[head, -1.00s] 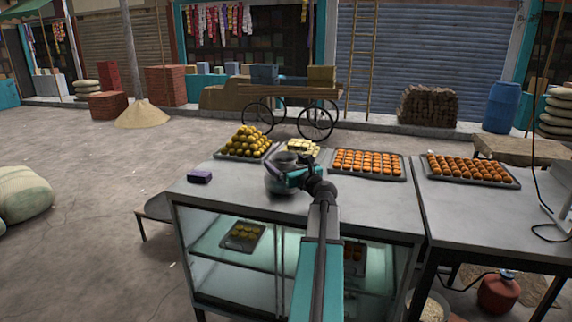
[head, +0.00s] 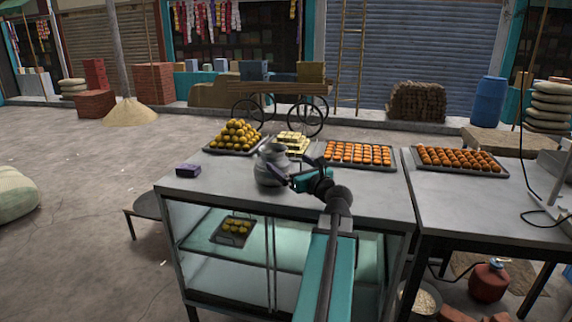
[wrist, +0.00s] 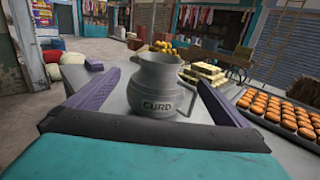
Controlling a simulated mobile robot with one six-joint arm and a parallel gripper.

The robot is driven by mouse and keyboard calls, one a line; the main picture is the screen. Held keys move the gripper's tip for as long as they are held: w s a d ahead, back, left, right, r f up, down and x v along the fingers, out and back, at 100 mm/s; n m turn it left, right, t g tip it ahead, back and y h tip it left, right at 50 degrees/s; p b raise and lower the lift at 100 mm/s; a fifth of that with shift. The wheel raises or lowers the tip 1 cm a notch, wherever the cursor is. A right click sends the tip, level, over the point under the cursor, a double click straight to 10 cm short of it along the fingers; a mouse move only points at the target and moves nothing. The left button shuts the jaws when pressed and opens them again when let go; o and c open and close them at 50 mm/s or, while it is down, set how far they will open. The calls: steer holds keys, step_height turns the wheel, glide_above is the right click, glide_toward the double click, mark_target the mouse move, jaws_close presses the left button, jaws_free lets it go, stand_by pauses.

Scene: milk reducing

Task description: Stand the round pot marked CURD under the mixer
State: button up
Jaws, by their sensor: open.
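The round grey metal pot marked CURD (head: 270,169) stands upright on the glass-fronted counter (head: 225,192). Its lettering faces me in the wrist view (wrist: 158,105), and a handle shows on its right side. My gripper (wrist: 158,78) is open and empty, with one purple finger on each side of the pot and gaps visible to both. In the head view my gripper (head: 285,174) is at the pot's right near side and covers a little of it. I cannot clearly make out the mixer; a pale stand with a cord (head: 553,195) is cut off at the right edge.
A purple box (head: 188,170) lies left of the pot. Trays of yellow balls (head: 235,151), pale blocks (head: 291,143) and orange sweets (head: 357,153) line the back. Another orange tray (head: 459,159) is on the right table (head: 470,200), whose front is clear.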

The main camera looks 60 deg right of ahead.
steer(key=shift+s+a, duration=0.3)
steer(key=shift+s, duration=0.3)
